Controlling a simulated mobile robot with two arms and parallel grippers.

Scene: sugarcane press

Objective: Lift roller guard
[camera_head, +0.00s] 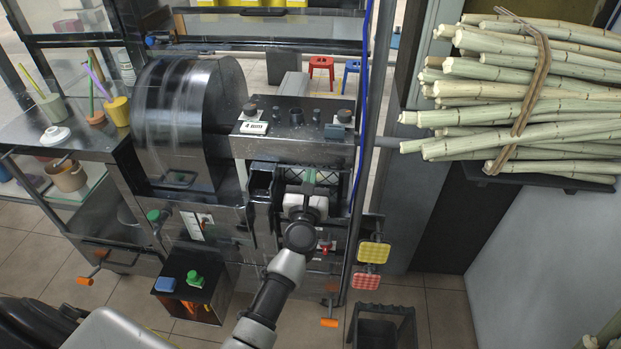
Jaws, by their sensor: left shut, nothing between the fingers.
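The sugarcane press (290,152) stands in the middle, with a dark metal top carrying knobs and a "4 mm" label. In its front, below the top, is a recessed opening with dark frame parts (262,185) and a bit of green. I cannot tell for certain which part is the roller guard; my gripper and arm hide much of this area. My left gripper (309,188) is at this opening, its fingers shut with nothing between them. Whether it touches the press is too small to tell. My right gripper is not in view.
A big dark drum-shaped housing (180,125) stands left of the opening. A tied bundle of cane (520,95) lies on a shelf at right. A box with green and blue buttons (190,290) and a dark bin (378,333) are low in front. Yellow and red pads (373,252) hang right of my gripper.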

